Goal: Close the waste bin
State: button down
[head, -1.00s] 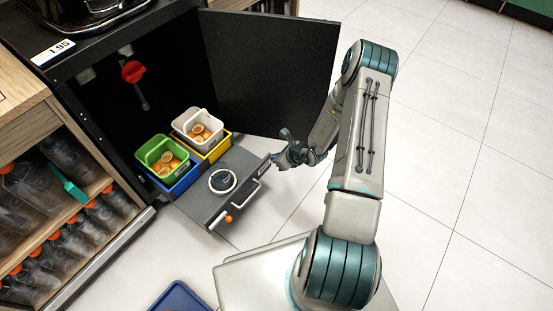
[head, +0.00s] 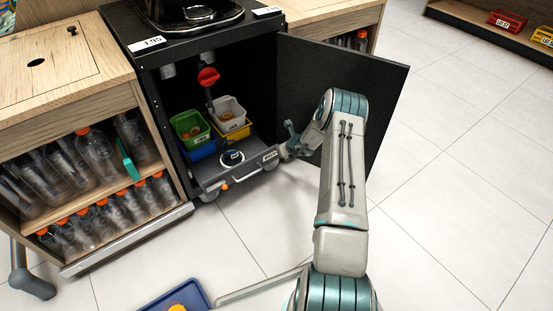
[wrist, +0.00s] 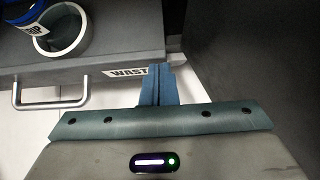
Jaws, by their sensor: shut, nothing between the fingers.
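The waste bin is a grey pull-out tray (head: 212,176) with a label starting "WAST", a front handle and a round white cup holder (head: 232,158). It sits low in the black cabinet (head: 150,105), its front part still sticking out of the opening. Behind its deck stand a green box (head: 190,128) and a white box (head: 229,112), over blue and yellow bins. My gripper (head: 287,145) is at the right end of the tray's front. In the wrist view my shut, empty fingers (wrist: 155,84) overlap the tray front (wrist: 100,72) beside the label; contact is unclear.
The open black cabinet door (head: 350,90) stands right of the tray, behind my arm. A shelf of bottles (head: 95,155) is at left. A blue tray (head: 175,295) lies at the bottom. Tiled floor at right is clear.

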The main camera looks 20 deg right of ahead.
jog(key=shift+w+a+p, duration=0.15)
jog(key=shift+w+a, duration=0.1)
jog(key=shift+w, duration=0.75)
jog(key=shift+w+a+p, duration=0.15)
jog(key=shift+w+a, duration=0.1)
jog(key=shift+w, duration=0.75)
